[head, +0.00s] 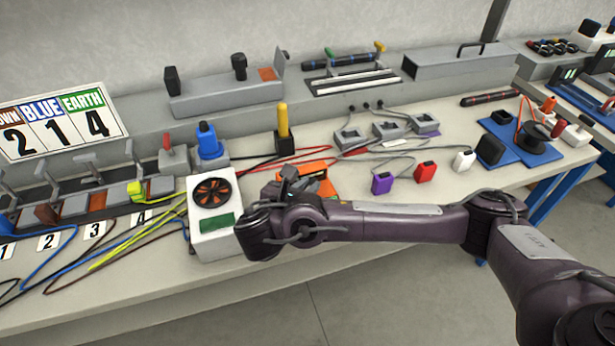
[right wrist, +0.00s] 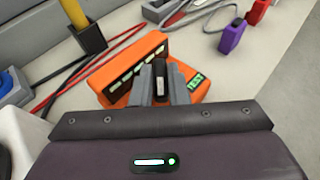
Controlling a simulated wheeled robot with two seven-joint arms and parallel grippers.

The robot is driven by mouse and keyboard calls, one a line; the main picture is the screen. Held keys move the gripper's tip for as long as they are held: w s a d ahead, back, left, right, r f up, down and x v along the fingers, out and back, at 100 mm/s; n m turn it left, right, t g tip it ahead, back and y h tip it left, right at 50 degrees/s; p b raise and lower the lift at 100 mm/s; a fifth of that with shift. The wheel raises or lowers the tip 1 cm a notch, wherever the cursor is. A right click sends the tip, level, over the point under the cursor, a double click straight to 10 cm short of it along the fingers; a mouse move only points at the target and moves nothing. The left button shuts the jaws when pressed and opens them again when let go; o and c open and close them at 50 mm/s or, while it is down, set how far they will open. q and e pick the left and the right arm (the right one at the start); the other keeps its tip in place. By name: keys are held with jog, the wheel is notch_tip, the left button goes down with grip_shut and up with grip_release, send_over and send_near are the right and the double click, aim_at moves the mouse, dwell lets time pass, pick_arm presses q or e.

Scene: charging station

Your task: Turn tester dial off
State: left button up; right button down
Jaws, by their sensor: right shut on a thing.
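My right gripper (right wrist: 166,88) reaches down over the tester and is shut on the dial. In the head view the tester (head: 318,167) shows partly behind my right gripper (head: 296,180), and the dial is hidden there. My left gripper is not in view.
A white box with a fan (head: 213,222) stands just left of my right wrist. A black stand with a yellow handle (head: 283,128) and red cables are behind. Purple (head: 382,183), red (head: 425,172) and white (head: 464,160) plugs lie to the right.

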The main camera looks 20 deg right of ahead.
dwell(0.3)
jog(key=c, duration=1.4)
grip_release()
jog(key=shift+p, duration=0.3)
